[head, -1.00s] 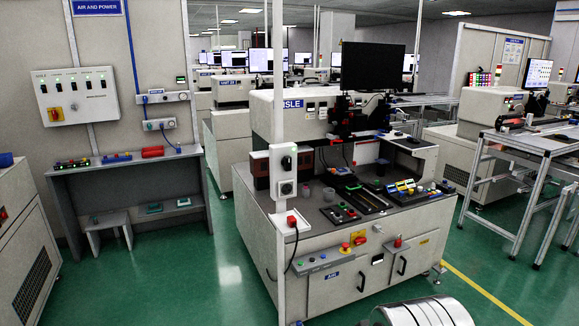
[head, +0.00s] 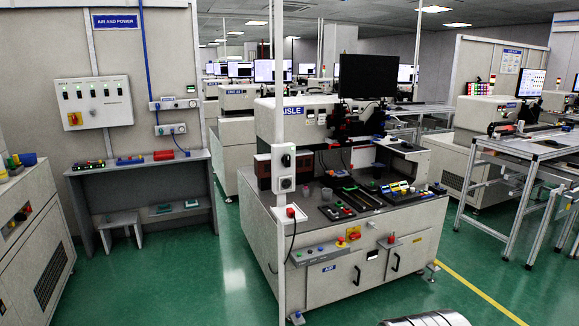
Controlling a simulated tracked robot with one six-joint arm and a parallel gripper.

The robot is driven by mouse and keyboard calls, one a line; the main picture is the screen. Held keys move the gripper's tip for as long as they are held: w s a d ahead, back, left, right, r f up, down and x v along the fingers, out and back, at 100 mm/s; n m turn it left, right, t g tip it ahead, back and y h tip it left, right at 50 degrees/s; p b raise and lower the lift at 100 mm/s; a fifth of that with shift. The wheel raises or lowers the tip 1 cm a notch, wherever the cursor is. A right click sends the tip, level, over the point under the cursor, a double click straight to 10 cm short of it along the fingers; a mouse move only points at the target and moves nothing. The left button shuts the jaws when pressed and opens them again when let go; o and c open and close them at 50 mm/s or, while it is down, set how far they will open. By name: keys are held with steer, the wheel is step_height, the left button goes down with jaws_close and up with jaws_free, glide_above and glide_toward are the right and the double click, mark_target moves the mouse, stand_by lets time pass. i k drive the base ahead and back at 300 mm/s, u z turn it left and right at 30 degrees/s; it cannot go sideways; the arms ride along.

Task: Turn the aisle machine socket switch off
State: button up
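The aisle machine (head: 350,280) stands in the middle of the head view, a white cabinet with a dark worktop and an "AISLE" label. A white post (head: 279,120) rises at its near left corner. On the post is a white socket box (head: 284,168) with a dark rotary switch (head: 286,160) on its upper part and a round socket (head: 286,184) below. I cannot read the switch's position at this size. A red plug (head: 291,212) sits on a small shelf under the box, with a black cable hanging down. My gripper is not in view.
A wall panel (head: 93,103) with switches and a red-yellow knob hangs at the left above a grey bench (head: 140,172). A white cabinet (head: 35,240) stands at the left edge. Green floor (head: 180,275) is open left of the machine. An aluminium frame table (head: 520,165) stands right.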

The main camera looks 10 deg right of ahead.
mark_target(286, 159)
steer(key=k, duration=0.75)
steer(key=z, duration=0.1)
steer(key=i, duration=1.45)
steer(key=u, duration=0.75)
steer(key=i, duration=0.55)
steer(key=u, duration=0.4)
